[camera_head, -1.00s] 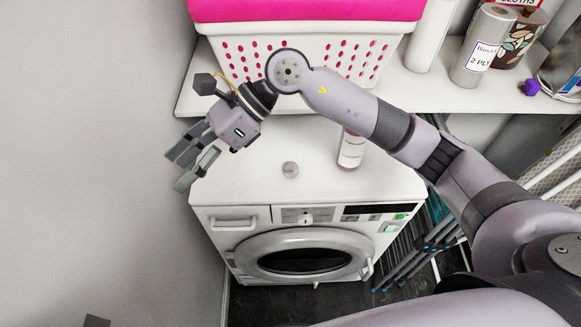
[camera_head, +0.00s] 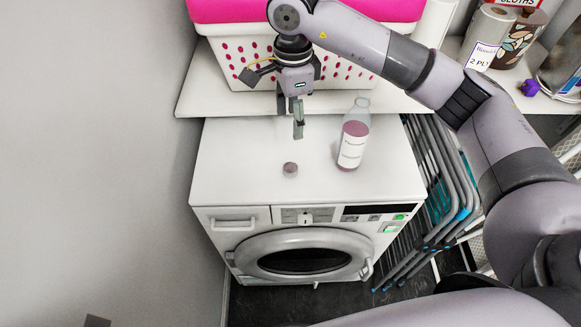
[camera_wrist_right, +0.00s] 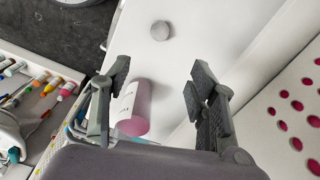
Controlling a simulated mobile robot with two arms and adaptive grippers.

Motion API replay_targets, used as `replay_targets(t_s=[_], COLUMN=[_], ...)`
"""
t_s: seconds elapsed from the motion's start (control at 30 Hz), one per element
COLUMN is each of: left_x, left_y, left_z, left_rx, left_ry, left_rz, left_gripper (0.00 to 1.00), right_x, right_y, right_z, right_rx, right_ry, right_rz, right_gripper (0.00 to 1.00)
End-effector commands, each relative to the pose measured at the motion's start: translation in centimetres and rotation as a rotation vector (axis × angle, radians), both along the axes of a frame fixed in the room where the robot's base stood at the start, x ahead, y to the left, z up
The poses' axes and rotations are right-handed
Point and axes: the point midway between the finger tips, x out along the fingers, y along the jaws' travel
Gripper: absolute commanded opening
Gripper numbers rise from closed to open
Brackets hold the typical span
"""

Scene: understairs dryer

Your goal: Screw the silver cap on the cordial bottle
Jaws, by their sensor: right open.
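The silver cap (camera_head: 290,169) lies on top of the white washing machine, left of the cordial bottle. The cordial bottle (camera_head: 353,142) stands upright there, with pink liquid, a white label and no cap on its neck. My right gripper (camera_head: 298,122) is above the back of the machine top, behind the cap and left of the bottle, pointing down. In the right wrist view its fingers (camera_wrist_right: 156,84) are spread and empty. The cap (camera_wrist_right: 160,30) shows beyond them, and the bottle (camera_wrist_right: 134,108) shows beside the left finger, partly hidden by the gripper body. My left gripper is out of view.
The washing machine (camera_head: 230,180) has clear room around the cap. A shelf (camera_head: 215,103) behind holds a white basket (camera_head: 340,65) with pink contents and paper rolls (camera_head: 487,38). Folded racks (camera_head: 440,190) stand at the right; a grey wall (camera_head: 100,150) is at the left.

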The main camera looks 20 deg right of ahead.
Motion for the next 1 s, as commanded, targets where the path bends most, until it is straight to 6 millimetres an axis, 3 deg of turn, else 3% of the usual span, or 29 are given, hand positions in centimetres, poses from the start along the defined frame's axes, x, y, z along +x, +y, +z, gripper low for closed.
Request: replay_targets(t_s=[0.5,0.67,1.0], left_x=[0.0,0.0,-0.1], left_y=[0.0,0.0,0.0], left_z=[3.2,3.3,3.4], left_rx=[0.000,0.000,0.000], left_ry=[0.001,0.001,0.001], left_rz=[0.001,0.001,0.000], left_gripper=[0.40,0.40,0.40], right_x=[-0.2,-0.1,-0.1], right_y=[0.0,0.0,0.1], right_z=[-10.1,-11.2,-11.5], right_rx=[0.000,0.000,0.001], right_ry=[0.006,0.003,0.003], right_rz=[0.000,0.001,0.001], right_gripper=[0.53,0.53,0.53])
